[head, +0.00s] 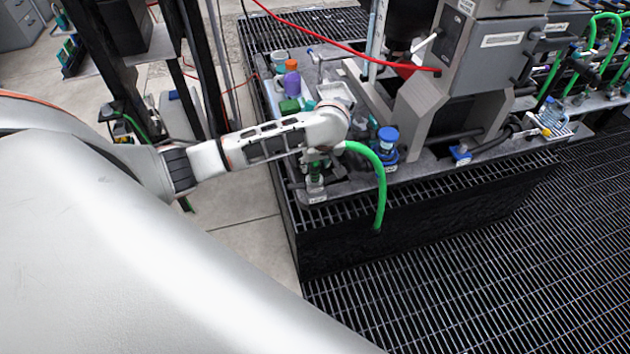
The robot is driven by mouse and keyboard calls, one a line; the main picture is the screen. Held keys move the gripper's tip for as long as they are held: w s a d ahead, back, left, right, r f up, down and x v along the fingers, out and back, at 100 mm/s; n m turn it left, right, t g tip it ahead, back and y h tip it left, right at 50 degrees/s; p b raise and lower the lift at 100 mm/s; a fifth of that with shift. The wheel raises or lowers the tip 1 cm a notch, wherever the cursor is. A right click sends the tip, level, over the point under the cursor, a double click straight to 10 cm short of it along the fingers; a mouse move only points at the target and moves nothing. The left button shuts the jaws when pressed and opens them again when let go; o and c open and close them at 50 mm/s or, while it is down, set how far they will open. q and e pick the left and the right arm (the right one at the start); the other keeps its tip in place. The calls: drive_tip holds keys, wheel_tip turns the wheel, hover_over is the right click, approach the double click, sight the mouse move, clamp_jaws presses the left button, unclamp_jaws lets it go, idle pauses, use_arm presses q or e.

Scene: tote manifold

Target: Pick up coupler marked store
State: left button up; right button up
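My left arm reaches in from the left, and its gripper (318,168) points down at the front left corner of the bench. A small green and metallic fitting (315,182) stands right below the gripper, with a small white label (317,199) in front of it. The label is too small to read, so I cannot tell whether this is the coupler marked store. A green hose (379,180) arches from beside the gripper over the bench's front edge. The fingers are too small and covered to show whether they hold anything. My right gripper is out of view.
A blue-capped bottle (387,142) stands right of the gripper. Purple (292,84) and green (290,106) containers and a white tray (336,93) lie behind the arm. A large grey machine (470,75) blocks the right. Black grating (460,270) covers the front floor.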

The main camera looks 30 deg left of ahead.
sight(315, 165)
use_arm(q)
drive_tip(key=shift+x, duration=1.75)
clamp_jaws()
drive_tip(key=shift+r, duration=0.1)
wheel_tip(315, 165, up, 20)
